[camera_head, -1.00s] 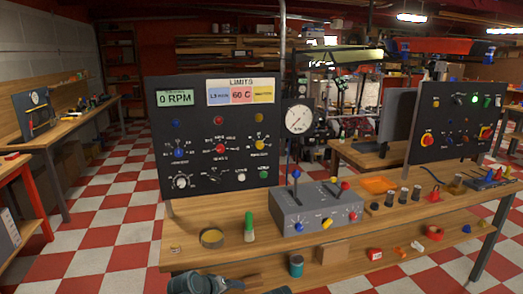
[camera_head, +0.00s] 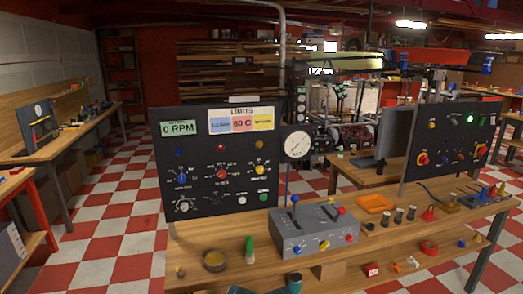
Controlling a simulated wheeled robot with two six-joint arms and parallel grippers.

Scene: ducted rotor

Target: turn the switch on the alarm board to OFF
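Two dark control boards stand on the bench, and I cannot tell from lettering which is the alarm board. The left board (camera_head: 205,150) has a 0 RPM display, a LIMITS panel, blue, red and yellow knobs and a white knob (camera_head: 184,206). The right board (camera_head: 447,142) has a lit green lamp (camera_head: 471,118), a red knob on yellow (camera_head: 423,158) at its lower left and another red-and-yellow control (camera_head: 480,150) at its right. Its labels are too small to read, so the switch position cannot be told.
A grey lever box (camera_head: 305,232) stands on the wooden bench with a round gauge (camera_head: 297,145) behind it. An orange tray (camera_head: 374,203), several small dark cylinders and a green-topped item (camera_head: 249,249) lie around it. Checkered floor is open at left.

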